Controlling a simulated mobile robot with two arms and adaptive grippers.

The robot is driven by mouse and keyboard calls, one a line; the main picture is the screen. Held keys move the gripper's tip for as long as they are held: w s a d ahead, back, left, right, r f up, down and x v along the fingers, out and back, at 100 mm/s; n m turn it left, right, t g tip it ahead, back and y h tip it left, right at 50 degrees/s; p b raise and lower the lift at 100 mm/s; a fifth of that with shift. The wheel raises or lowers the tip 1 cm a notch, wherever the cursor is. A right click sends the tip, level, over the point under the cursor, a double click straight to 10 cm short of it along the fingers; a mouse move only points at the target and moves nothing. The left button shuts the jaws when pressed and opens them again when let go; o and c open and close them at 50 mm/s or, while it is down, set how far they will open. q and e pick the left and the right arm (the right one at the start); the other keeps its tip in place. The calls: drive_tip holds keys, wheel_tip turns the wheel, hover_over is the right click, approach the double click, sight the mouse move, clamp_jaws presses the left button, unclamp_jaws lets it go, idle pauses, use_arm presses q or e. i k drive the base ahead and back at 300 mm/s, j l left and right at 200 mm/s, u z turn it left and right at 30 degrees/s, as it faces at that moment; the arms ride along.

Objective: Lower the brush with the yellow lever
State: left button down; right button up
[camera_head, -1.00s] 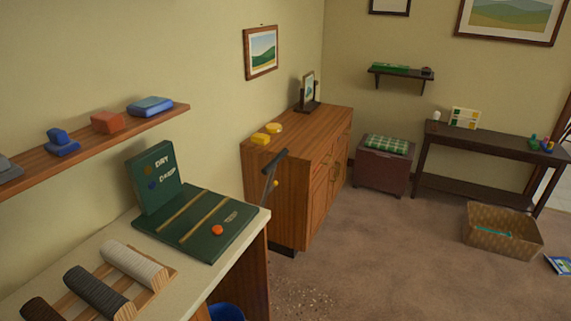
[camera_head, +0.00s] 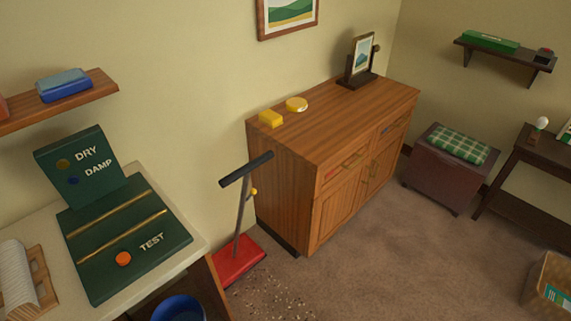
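A floor sweeper stands upright between the counter and the wooden cabinet. It has a red base (camera_head: 238,262) on the floor, a grey pole and a dark crossbar handle (camera_head: 246,170). A small yellow lever (camera_head: 253,192) sits on the pole below the handle. The brush under the red base is hidden. Neither of my grippers shows in the head view.
The wooden cabinet (camera_head: 290,190) stands just right of the sweeper. The counter (camera_head: 190,243) with a green DRY/DAMP test board (camera_head: 125,250) is at the left, with a blue bucket (camera_head: 180,308) below. Crumbs (camera_head: 262,292) lie on the carpet before the sweeper. Open carpet (camera_head: 420,260) extends right.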

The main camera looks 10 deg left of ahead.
sight(252, 192)
drive_tip(key=i+l, duration=0.25)
drive_tip(key=i+l+u, duration=0.1)
drive_tip(key=l, duration=0.3)
drive_tip(key=i+l, duration=0.3)
drive_tip(key=i+l+u, duration=0.05)
